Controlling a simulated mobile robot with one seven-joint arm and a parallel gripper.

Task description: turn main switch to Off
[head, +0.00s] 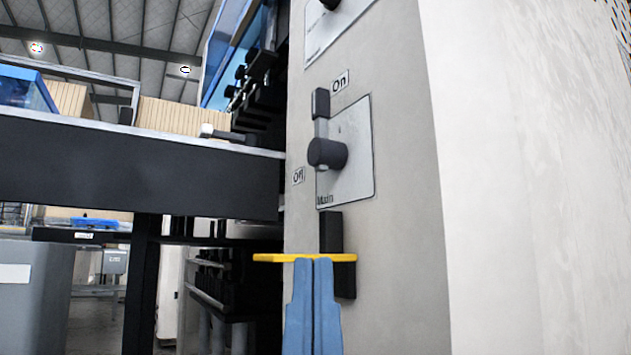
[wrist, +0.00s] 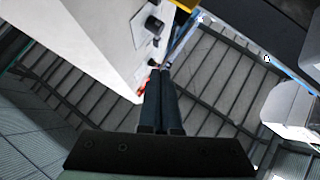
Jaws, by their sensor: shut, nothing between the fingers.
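The main switch (head: 327,152) is a dark round knob with a lever pointing up to the "On" label (head: 340,82), on a metal plate (head: 358,165) marked "Main". The "Off" label (head: 298,175) is at the plate's lower left. My gripper (head: 313,262) has two blue fingers side by side, shut and empty, pointing up below the switch and apart from it. In the wrist view my gripper (wrist: 160,70) shows its fingers close together, beside the pale cabinet's dark knobs; I cannot tell which knob is the main switch there.
Another switch plate (head: 330,25) is above. A dark machine beam (head: 140,170) runs along the left. The cabinet face right of the plate is clear.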

